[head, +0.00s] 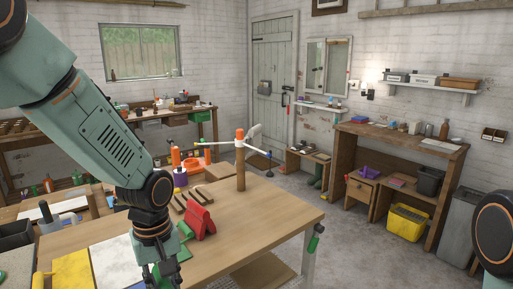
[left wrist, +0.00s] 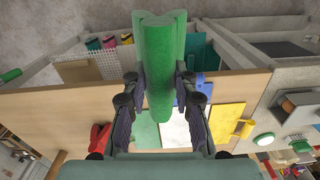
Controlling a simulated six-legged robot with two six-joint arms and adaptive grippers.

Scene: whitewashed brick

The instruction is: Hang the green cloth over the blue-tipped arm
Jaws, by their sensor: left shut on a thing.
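The green cloth (left wrist: 158,75) is in the left wrist view, folded into a long bundle between the fingers of my left gripper (left wrist: 160,112). The gripper is shut on it. In the head view my left gripper (head: 160,274) points down at the near part of the wooden table, and green shows beside it, partly hidden. A wooden post (head: 240,170) with an orange top stands on the table, right of and beyond the gripper. Thin pale arms (head: 218,143) reach out from its top. My right gripper is out of view.
A red cloth-like piece (head: 200,222) stands on the table (head: 270,215) close right of my left gripper. Wooden slotted blocks lie behind it. Yellow (head: 72,270) and white sheets lie at left. The table's right part is clear.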

